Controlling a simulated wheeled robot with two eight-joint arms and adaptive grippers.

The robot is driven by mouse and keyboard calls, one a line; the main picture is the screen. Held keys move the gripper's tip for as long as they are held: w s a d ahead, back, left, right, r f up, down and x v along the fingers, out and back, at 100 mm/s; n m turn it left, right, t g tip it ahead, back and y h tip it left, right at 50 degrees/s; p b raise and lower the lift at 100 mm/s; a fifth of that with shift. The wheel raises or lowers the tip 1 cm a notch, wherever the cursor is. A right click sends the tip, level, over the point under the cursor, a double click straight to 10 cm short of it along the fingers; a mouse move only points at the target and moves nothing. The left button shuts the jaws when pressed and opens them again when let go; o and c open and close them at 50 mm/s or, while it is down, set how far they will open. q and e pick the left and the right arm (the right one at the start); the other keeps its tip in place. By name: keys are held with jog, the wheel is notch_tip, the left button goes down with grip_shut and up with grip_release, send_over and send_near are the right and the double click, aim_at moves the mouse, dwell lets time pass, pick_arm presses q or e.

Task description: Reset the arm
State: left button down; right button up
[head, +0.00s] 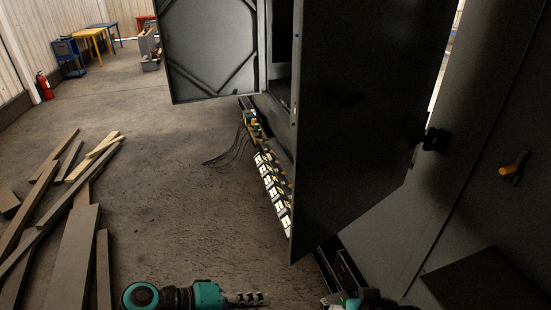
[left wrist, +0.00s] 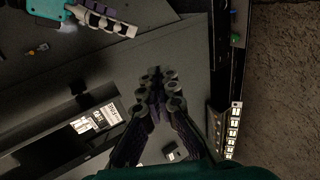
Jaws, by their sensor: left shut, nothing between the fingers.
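My left gripper (head: 245,298) is at the bottom edge of the head view, its arm coming in from the left. In the left wrist view its two fingers (left wrist: 159,88) are together, shut with nothing between them. It is in front of the dark enclosure and touches nothing that I can see. My right gripper (left wrist: 108,19) shows at the top left of the left wrist view, seen from the side, and I cannot tell whether it is open. The head view shows only a teal bit of my right arm at the bottom edge.
The dark enclosure's open door (head: 365,110) stands at the right, with another open panel (head: 210,50) at the back. A row of labelled components (head: 272,190) runs along the enclosure's lower edge. Wooden planks (head: 70,225) lie on the left floor. The middle floor is clear.

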pick_arm(q)
jog(key=a+f+m+t+y, duration=0.2)
jog(key=a+m+t+y, duration=0.1)
jog(key=a+y, duration=0.8)
jog(key=a, duration=0.2)
jog(key=shift+w+a+f+m+y, duration=0.3)
jog(key=shift+w+a+f, duration=0.05)
jog(key=shift+w+a, duration=0.05)
